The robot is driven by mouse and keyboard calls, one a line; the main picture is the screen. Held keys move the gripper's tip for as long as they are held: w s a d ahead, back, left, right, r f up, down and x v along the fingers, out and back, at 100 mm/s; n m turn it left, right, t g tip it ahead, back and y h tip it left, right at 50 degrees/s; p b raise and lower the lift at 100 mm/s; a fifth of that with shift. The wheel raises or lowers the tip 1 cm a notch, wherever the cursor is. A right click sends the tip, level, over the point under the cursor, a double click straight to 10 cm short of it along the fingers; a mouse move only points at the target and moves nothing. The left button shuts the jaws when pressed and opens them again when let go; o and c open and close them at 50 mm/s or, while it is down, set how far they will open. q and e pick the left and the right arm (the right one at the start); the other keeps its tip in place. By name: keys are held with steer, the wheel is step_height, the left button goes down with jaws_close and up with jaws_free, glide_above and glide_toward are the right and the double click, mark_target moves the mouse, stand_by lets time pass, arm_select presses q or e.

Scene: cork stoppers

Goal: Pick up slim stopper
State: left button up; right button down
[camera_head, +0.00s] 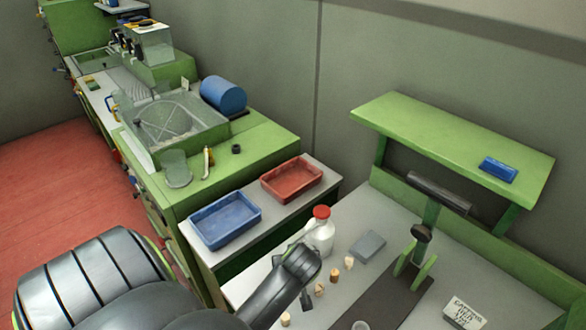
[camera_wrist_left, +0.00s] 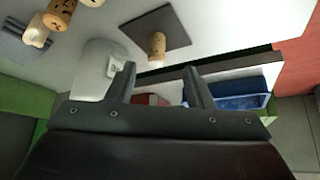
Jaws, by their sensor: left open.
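Several cork stoppers stand on the light bench. In the head view I see one (camera_head: 349,262) near a grey block, one (camera_head: 333,275) beside it, one (camera_head: 319,289) close to my gripper, and one (camera_head: 285,319) at the bottom edge. In the left wrist view a single cork (camera_wrist_left: 157,47) stands on a dark square pad (camera_wrist_left: 168,22), beyond the gap between my fingers. Other corks (camera_wrist_left: 57,14) (camera_wrist_left: 35,33) cluster at top left. I cannot tell which is slim. My left gripper (camera_wrist_left: 159,69) is open and empty; it also shows in the head view (camera_head: 306,300). My right gripper is out of view.
A white bottle with a red cap (camera_head: 320,232) stands close behind my left gripper. A blue tray (camera_head: 224,220) and a red tray (camera_head: 291,180) lie behind it. The grey block (camera_head: 367,245), a dark mat with a green stand (camera_head: 414,265) and a label card (camera_head: 467,313) are to the right.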

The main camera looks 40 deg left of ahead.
arm_select(q)
steer(key=x, duration=0.1)
steer(key=p+x, duration=0.1)
steer(key=x, duration=0.1)
steer(key=shift+w+a, duration=0.2)
steer(key=shift+w, duration=0.3)
steer(key=shift+w+a+f, duration=0.15)
steer(key=shift+a+f, duration=0.05)
steer(key=shift+f, duration=0.35)
jaws_close()
